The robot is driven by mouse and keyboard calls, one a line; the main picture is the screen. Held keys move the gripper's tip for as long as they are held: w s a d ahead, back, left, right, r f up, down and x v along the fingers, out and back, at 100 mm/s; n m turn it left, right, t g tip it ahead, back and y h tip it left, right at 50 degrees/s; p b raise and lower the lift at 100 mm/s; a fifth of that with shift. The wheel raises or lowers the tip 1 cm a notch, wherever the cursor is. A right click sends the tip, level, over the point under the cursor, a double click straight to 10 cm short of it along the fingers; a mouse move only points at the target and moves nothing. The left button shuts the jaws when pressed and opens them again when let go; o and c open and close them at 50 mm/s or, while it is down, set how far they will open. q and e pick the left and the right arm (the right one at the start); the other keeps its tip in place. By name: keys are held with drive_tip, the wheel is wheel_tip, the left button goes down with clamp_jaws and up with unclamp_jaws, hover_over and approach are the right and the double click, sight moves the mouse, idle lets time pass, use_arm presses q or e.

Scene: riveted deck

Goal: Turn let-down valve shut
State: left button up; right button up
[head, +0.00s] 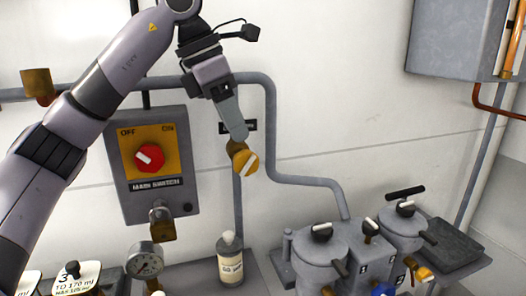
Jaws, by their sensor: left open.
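A round yellow valve knob (247,162) with a pale bar across its face sits on a brass body on the vertical grey wall pipe. No readable label names it as the let-down valve. A small dark plate (251,126) behind it is partly covered by my gripper. My left gripper (237,134) points down from above, open, with its fingertips just over the top of the knob's brass body. I cannot tell whether they touch it. Only one finger shows clearly. My right gripper is out of view.
A main switch box (186,197) with a red knob (149,158) is left of the valve. The wall right of the valve is mostly clear.

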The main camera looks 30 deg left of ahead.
sight(246, 151)
use_arm(q)
drive_tip(key=x, duration=0.6)
drive_tip(key=shift+w+f, duration=0.25)
drive_tip(key=shift+f, duration=0.15)
drive_tip(key=c, duration=1)
